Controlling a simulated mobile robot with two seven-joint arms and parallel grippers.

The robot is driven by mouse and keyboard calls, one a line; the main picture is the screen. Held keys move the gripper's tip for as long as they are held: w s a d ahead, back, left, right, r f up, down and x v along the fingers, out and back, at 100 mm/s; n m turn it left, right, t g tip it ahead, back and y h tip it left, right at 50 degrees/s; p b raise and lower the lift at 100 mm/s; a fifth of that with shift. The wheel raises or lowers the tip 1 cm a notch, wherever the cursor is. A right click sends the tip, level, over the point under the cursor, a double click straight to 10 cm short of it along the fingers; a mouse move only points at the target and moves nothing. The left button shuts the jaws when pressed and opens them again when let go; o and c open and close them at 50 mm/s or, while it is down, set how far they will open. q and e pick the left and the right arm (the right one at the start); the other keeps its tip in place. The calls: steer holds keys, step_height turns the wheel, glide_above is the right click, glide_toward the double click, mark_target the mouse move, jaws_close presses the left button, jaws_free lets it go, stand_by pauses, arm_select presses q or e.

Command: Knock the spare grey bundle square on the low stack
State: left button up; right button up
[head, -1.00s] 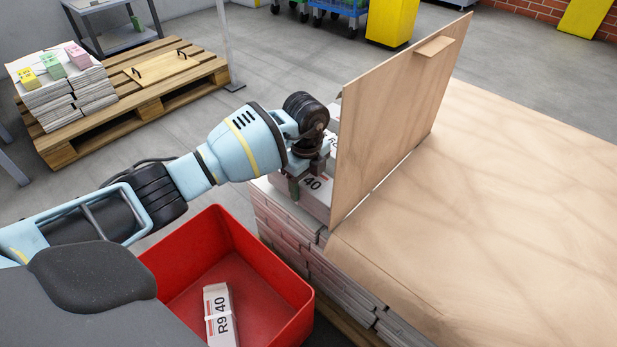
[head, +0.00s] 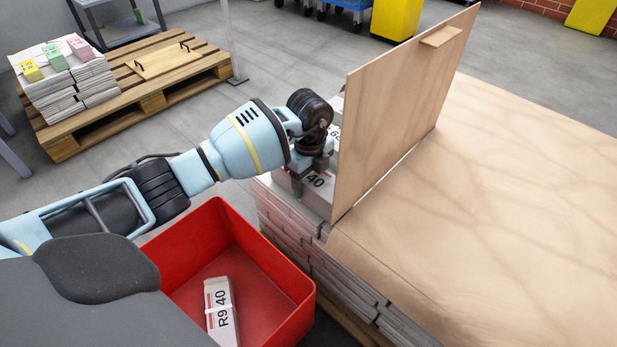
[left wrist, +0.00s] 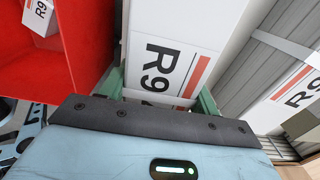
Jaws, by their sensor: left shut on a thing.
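My left gripper (head: 305,180) reaches over the near end of the stack (head: 290,218) beside the upright wooden board. It is shut on a pale bundle (head: 318,181) with a red stripe and black lettering. In the left wrist view a green finger stands on each side of this bundle (left wrist: 180,28), marked "R9". Another bundle (head: 334,133) shows partly behind the wrist. Whether the held bundle touches the stack below I cannot tell. My right gripper is out of view.
The wooden board (head: 400,110) stands close to the held bundle's right. Brown paper (head: 500,210) covers the wide surface beyond. A red bin (head: 297,290) holds a loose bundle (head: 221,312). A pallet (head: 150,105) with a paper stack (head: 70,90) stands back left on open floor.

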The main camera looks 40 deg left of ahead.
mark_target(321, 180)
arm_select(q)
steer(key=shift+d+r, duration=0.1)
steer(key=shift+d, duration=0.25)
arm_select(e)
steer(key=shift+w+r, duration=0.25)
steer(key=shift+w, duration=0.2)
arm_select(q)
steer(key=shift+d+p, duration=0.45)
steer(key=shift+d, duration=0.15)
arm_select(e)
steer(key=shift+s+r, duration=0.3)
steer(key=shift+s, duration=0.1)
arm_select(q)
steer(key=shift+s+d, duration=0.1)
steer(key=shift+d, duration=0.25)
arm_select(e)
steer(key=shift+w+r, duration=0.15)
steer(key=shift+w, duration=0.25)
arm_select(q)
steer(key=shift+d, duration=0.2)
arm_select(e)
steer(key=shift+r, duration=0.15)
arm_select(q)
steer(key=shift+d, duration=0.15)
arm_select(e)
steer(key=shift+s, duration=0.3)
